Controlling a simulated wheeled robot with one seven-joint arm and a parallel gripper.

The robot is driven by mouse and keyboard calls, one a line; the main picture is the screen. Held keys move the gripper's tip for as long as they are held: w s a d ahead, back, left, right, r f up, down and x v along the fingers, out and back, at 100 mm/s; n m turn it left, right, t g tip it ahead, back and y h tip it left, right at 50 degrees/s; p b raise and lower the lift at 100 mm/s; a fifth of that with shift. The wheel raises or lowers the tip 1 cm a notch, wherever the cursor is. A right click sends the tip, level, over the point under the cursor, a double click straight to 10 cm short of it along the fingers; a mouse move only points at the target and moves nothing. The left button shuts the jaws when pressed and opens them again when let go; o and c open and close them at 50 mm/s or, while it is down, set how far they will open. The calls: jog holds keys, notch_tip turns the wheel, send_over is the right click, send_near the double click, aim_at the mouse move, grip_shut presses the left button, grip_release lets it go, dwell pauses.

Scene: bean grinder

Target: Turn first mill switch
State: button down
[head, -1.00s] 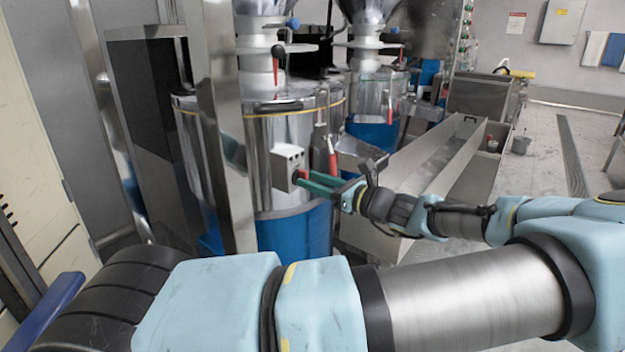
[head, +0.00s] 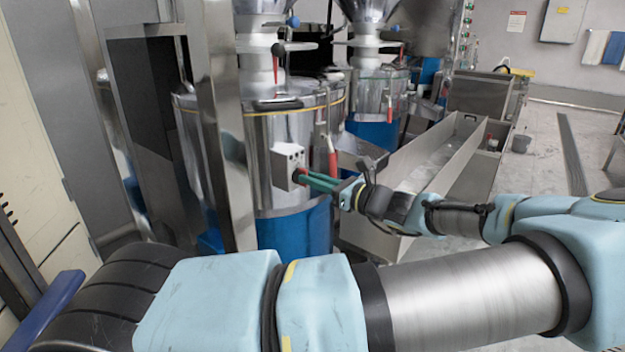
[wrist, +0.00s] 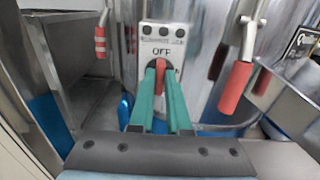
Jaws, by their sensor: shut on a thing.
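The first mill (head: 290,140) is a steel drum with a blue base. Its switch box (head: 289,166) is a light grey box on the drum's front. In the wrist view the box face (wrist: 163,42) reads "OFF" above a red switch knob (wrist: 161,75). My gripper (head: 299,177) reaches the box from the right with its green fingers. In the wrist view my gripper (wrist: 160,72) has its fingertips on both sides of the red knob, shut on it. The knob's lower part is partly hidden between the fingers.
Red-handled levers hang beside the box, one on the right (wrist: 235,87) and one on the left (wrist: 100,42). A second mill (head: 375,100) stands behind. A long steel trough (head: 440,160) lies to the right. A steel post (head: 222,130) stands left of the box.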

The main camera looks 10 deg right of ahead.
jog(key=shift+r+p, duration=0.15)
jog(key=shift+p, duration=0.45)
jog(key=shift+r+m+p, duration=0.2)
jog(key=shift+m+p, duration=0.5)
jog(key=shift+p, duration=0.35)
jog(key=m+p, duration=0.1)
jog(key=p, duration=0.1)
jog(key=shift+m+p, duration=0.3)
jog(key=shift+p, duration=0.05)
jog(key=shift+w+d+f+m+p, duration=0.1)
jog(key=shift+f+m+p, duration=0.1)
jog(key=shift+m+p, duration=1.9)
jog(key=shift+w+f+m+p, duration=0.15)
jog(key=shift+m+p, duration=1.2)
jog(key=shift+m, duration=1.55)
jog(key=shift+s+d+f+m+p, duration=0.1)
jog(key=shift+f+m+p, duration=0.1)
jog(key=shift+m+p, duration=1.9)
jog(key=shift+m+b, duration=0.4)
jog(key=shift+m, duration=0.1)
